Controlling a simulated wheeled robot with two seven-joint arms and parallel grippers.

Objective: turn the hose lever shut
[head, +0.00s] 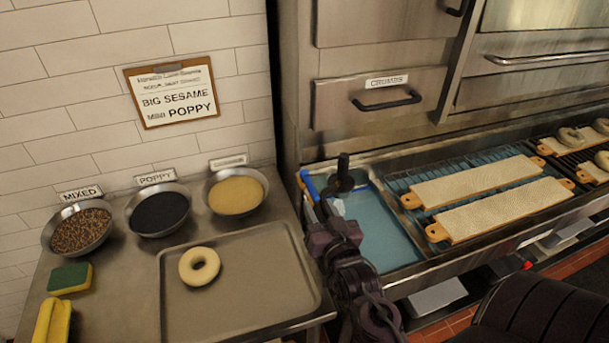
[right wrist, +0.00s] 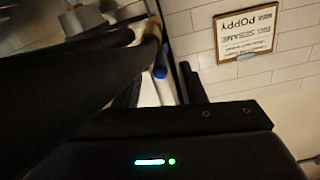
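A blue handle (head: 309,186), which looks like the hose lever, stands at the left end of the water trough under the oven. A blue piece (right wrist: 160,71) also shows in the right wrist view, next to a tan rod-like part, beyond dark gripper parts. My right gripper (head: 326,212) reaches up from the bottom of the head view and is just beside and below the blue handle. Whether it touches the handle is unclear. Its fingers are dark and partly hidden, and I cannot tell how far apart they are. My left gripper is out of view.
A black upright part (head: 344,172) stands close right of the blue handle. Boards (head: 478,182) lie over the trough on the right. A metal tray (head: 285,296) with a bagel (head: 184,266) lies on the left counter, below bowls of toppings (head: 236,194). The oven front rises behind.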

